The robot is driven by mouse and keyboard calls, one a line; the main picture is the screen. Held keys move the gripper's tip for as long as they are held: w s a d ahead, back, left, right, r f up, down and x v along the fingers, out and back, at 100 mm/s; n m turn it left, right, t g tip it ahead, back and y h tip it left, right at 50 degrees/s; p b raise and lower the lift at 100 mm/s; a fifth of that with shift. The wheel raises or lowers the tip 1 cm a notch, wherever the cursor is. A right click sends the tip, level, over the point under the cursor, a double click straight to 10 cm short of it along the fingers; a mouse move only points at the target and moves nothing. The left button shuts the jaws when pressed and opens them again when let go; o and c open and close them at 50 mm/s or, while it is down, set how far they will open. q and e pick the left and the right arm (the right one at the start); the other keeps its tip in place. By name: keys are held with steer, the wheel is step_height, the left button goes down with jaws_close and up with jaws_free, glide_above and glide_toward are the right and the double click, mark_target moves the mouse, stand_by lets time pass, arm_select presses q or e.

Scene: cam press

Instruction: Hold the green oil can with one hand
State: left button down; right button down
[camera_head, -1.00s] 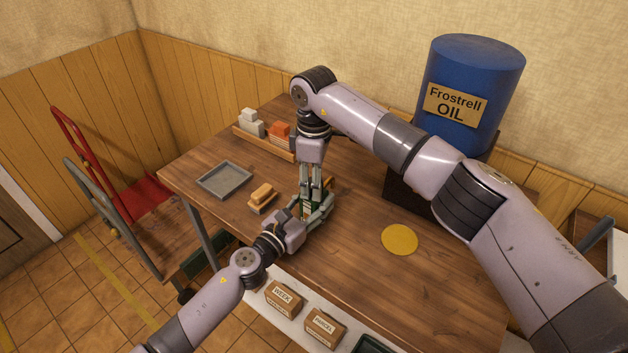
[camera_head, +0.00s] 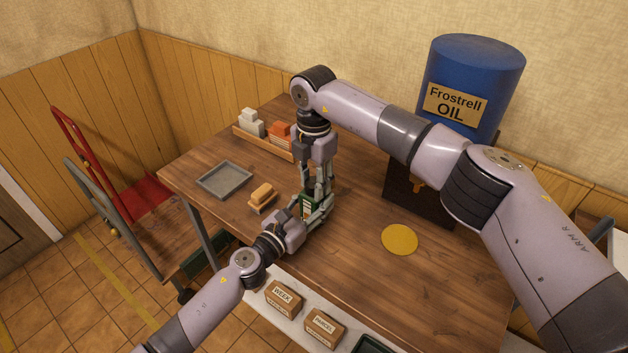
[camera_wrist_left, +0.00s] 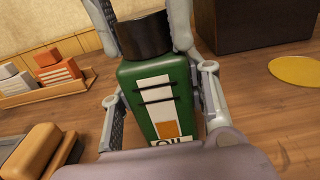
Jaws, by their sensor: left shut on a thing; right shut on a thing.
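The green oil can (camera_wrist_left: 158,98) stands upright in the left wrist view, with a striped white and orange label and a black cap (camera_wrist_left: 146,36). It also shows partly in the head view (camera_head: 307,206), near the table's front edge. My left gripper (camera_head: 318,213) is shut around the can's body from the front, one finger on each side. My right gripper (camera_head: 316,189) points down from above, its fingers shut on the can's black cap. The arms and fingers hide much of the can in the head view.
A blue Frostrell oil drum (camera_head: 466,90) stands at the back right on a dark stand (camera_head: 412,193). A yellow disc (camera_head: 399,240) lies right of the can. Left are a brush (camera_head: 262,195), a grey tray (camera_head: 224,180) and a box rack (camera_head: 265,143). Parcels (camera_head: 284,298) sit in front.

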steer(key=n, duration=1.3)
steer(key=shift+r, duration=0.1)
steer(key=n, duration=1.3)
steer(key=shift+n, duration=0.3)
steer(key=n, duration=0.8)
steer(key=shift+n, duration=0.3)
steer(key=n, duration=0.6)
steer(key=shift+n, duration=0.3)
steer(key=shift+r, duration=0.25)
steer(key=shift+r, duration=0.9)
